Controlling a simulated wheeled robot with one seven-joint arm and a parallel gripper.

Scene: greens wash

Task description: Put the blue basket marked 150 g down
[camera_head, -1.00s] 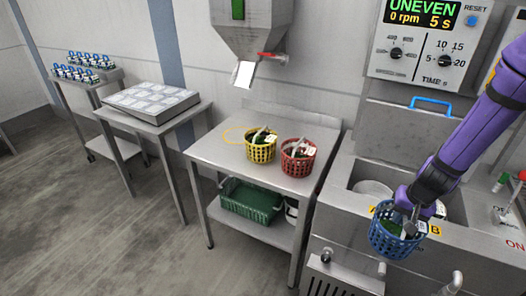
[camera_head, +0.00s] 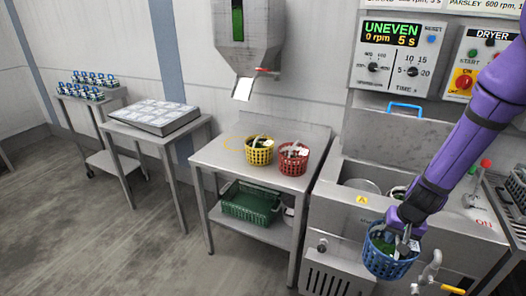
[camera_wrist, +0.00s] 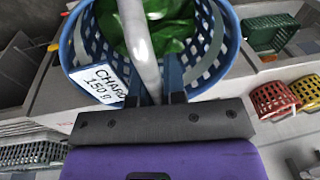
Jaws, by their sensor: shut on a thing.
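The blue basket (camera_head: 386,258) hangs from my gripper (camera_head: 402,228) in front of the steel washer unit, in the air. In the wrist view the blue basket (camera_wrist: 82,45) fills the top. Its white tag (camera_wrist: 108,85) reads "CHARD 150 g", the word partly cut off, and green leaves (camera_wrist: 165,25) lie inside. My gripper (camera_wrist: 160,92) is shut on the basket's pale handle (camera_wrist: 138,40). The basket's underside is hidden in the wrist view.
The table's left part is bare. A green crate (camera_head: 245,208) is on its lower shelf. A dispenser chute (camera_head: 243,88) hangs above. The display (camera_head: 393,38) reads "UNEVEN".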

